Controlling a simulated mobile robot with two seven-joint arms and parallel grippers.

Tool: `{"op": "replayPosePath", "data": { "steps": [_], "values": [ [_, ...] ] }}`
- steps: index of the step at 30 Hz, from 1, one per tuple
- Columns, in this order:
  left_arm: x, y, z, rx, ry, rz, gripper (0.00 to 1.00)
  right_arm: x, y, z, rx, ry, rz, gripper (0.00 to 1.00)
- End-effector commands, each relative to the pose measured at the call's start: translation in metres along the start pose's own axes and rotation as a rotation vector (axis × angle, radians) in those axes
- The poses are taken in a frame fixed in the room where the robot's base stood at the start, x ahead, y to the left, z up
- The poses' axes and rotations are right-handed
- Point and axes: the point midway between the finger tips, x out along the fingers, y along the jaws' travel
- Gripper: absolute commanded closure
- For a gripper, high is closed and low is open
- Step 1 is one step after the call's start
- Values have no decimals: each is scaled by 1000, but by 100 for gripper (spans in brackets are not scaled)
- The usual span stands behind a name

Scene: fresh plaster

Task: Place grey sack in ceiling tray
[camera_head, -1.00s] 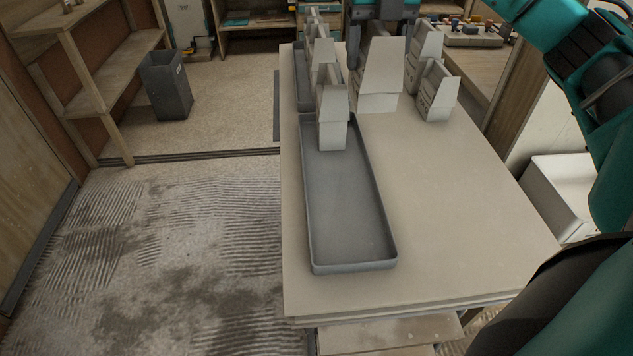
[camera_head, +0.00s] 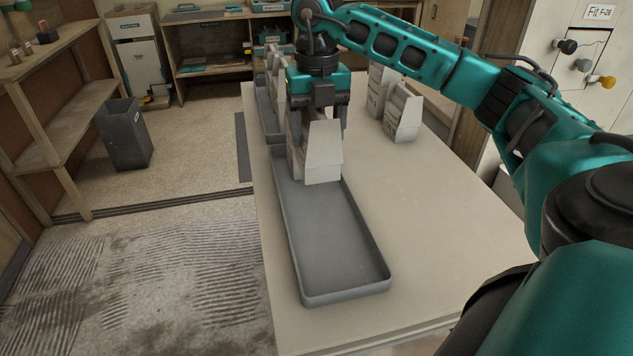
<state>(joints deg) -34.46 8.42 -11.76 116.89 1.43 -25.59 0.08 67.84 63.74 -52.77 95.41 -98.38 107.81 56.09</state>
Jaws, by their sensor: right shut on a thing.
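My right gripper (camera_head: 320,112) points down and is shut on a pale grey sack (camera_head: 324,155). The sack hangs upright over the far end of the near grey tray (camera_head: 347,298). I cannot tell whether its base touches the tray. Another pale sack (camera_head: 295,155) stands close on its left, partly hidden by it. A second grey tray (camera_head: 262,112) lies farther back, with pale sacks in it, partly hidden by my gripper. No readable label shows which one is the ceiling tray. My left gripper is out of view.
Several pale sacks (camera_head: 402,115) stand on the table (camera_head: 430,200) to the right of my gripper. The near part of the near tray is empty. The table's right side toward me is clear. A dark bin (camera_head: 124,135) stands on the floor at left.

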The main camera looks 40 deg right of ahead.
Motion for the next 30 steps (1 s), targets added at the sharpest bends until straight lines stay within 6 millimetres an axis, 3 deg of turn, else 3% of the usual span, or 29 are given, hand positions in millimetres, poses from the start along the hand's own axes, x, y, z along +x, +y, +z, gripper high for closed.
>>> {"op": "replayPosePath", "data": {
  "steps": [1,6,14,19,30],
  "values": [
    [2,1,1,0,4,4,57,16,-1,-1,0,3,-3,79],
    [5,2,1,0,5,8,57,46,0,0,0,1,-1,79],
    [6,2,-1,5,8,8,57,66,0,0,0,0,-1,79],
    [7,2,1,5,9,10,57,92,0,0,0,1,-1,79],
    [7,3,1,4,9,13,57,100,0,0,-1,-1,1,79]
  ]
}}
